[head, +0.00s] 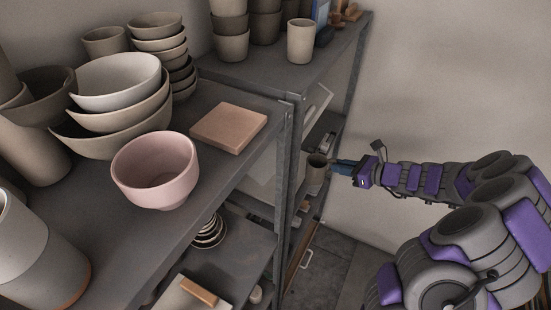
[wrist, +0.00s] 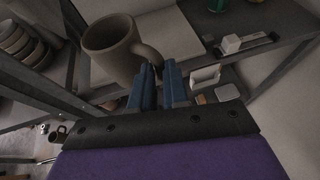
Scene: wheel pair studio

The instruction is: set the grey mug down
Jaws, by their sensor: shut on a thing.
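The grey mug (wrist: 112,50) is at the upper left of the wrist view, its open top facing up and its handle toward my gripper. My gripper (wrist: 157,72) has two blue fingers, shut on the mug's handle. In the head view the mug (head: 316,172) is small and far off, beside the lower shelf level of the back rack. My gripper (head: 341,167) reaches it from the right. A light flat surface shows behind and below the mug in the wrist view. I cannot tell whether the mug's base touches it.
A small white block (wrist: 231,43) lies on a dark shelf at the upper right. Grey rack posts (head: 285,165) stand close left of the mug. A pink bowl (head: 155,170) and a tan square block (head: 229,127) sit on the near upper shelf. Open floor (head: 330,262) lies below.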

